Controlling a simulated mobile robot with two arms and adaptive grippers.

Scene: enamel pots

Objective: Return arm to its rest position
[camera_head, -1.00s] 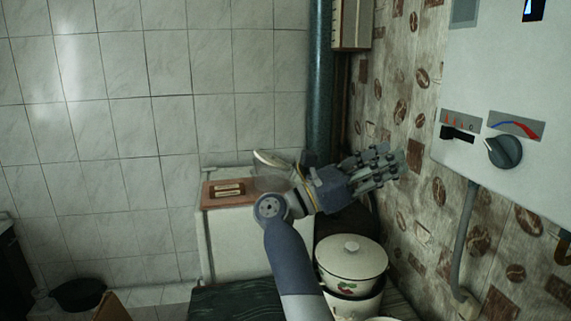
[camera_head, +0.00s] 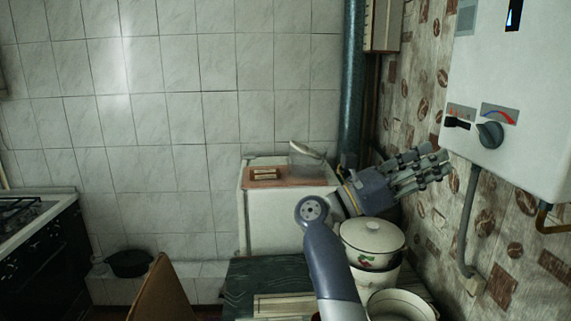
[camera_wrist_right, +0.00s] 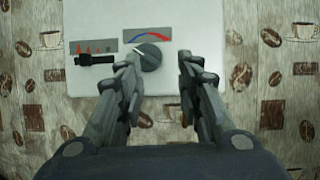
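My right gripper (camera_head: 418,170) is raised in front of the patterned wall, left of the white water heater (camera_head: 515,100). In the right wrist view its two fingers (camera_wrist_right: 158,85) are spread apart with nothing between them. The heater's panel with its round knob (camera_wrist_right: 148,57) shows beyond the fingers, and the left finger overlaps the knob's edge in that view. In the head view the gripper is apart from the knob (camera_head: 490,134). My left gripper is in no frame.
A lidded enamel pot (camera_head: 372,237) sits stacked on another pot below my right arm, with an open pot (camera_head: 400,306) in front. A white cabinet (camera_head: 280,225) stands behind. A stove (camera_head: 40,240) and brown chair (camera_head: 160,292) are at left. A grey pipe (camera_head: 467,220) hangs below the heater.

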